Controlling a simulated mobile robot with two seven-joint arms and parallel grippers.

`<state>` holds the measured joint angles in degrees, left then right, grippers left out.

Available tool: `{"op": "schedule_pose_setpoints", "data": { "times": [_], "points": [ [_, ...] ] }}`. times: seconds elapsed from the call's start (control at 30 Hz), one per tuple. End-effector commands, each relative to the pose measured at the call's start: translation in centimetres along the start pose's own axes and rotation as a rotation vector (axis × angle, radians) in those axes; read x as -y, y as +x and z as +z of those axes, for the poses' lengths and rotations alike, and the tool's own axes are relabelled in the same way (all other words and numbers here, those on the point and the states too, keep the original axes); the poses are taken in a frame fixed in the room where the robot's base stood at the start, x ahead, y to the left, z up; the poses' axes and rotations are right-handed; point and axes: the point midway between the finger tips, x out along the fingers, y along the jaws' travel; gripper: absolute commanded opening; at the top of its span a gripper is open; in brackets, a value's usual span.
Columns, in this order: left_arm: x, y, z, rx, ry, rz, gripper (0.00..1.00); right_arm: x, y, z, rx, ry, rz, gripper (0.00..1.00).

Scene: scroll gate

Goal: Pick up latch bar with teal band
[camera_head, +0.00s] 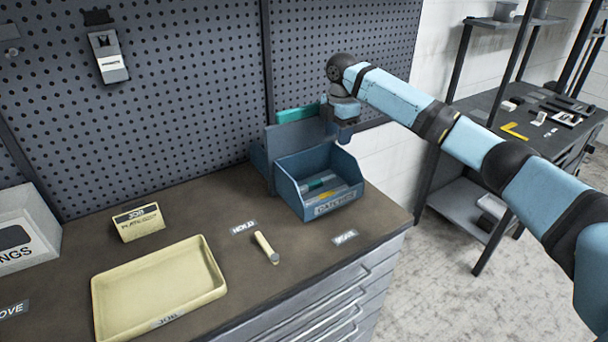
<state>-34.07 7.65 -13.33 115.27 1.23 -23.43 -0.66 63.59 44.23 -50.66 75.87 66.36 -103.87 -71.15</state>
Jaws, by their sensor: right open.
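A blue open bin (288,190) with a front label, perhaps "LATCHES", stands near the right end of the workbench. Several small bars lie inside it. One shows teal (318,183), likely the latch bar with the teal band, and a yellow one (327,195) lies nearer the front. They are too small to tell their exact shape. My right gripper (345,133) is open and empty, above the bin's back right corner and apart from the bars. My left gripper is not in view.
A cream tray (160,292) lies at the front left, with a small sign (139,222) behind it. A pale cylindrical piece (265,246) lies between two labels on the brown benchtop. A blue-grey panel and teal piece (297,114) stand behind the bin. Pegboard closes off the back.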

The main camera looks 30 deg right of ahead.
Motion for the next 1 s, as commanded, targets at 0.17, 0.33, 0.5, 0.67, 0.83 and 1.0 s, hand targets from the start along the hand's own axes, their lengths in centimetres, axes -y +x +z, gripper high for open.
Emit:
{"op": "schedule_pose_setpoints", "data": {
  "times": [0.17,0.33,0.5,0.67,0.83,1.0],
  "points": [
    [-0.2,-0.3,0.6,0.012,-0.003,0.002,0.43,0.0,1.3,0.1,0.001,0.000,-0.004,0.47],
    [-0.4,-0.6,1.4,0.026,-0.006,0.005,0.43,0.0,4.7,0.1,0.000,0.000,-0.004,0.47],
    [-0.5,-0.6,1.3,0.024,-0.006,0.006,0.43,0.0,7.5,0.0,-0.001,0.000,-0.002,0.47],
    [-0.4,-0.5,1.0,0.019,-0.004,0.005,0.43,0.0,8.6,0.0,0.000,-0.001,-0.001,0.47],
    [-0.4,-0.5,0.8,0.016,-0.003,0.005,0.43,-0.2,10.5,-0.1,0.000,0.000,-0.003,0.47],
    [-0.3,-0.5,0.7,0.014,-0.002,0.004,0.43,-0.4,12.9,-0.2,0.000,0.000,-0.002,0.47]
  ]
}}
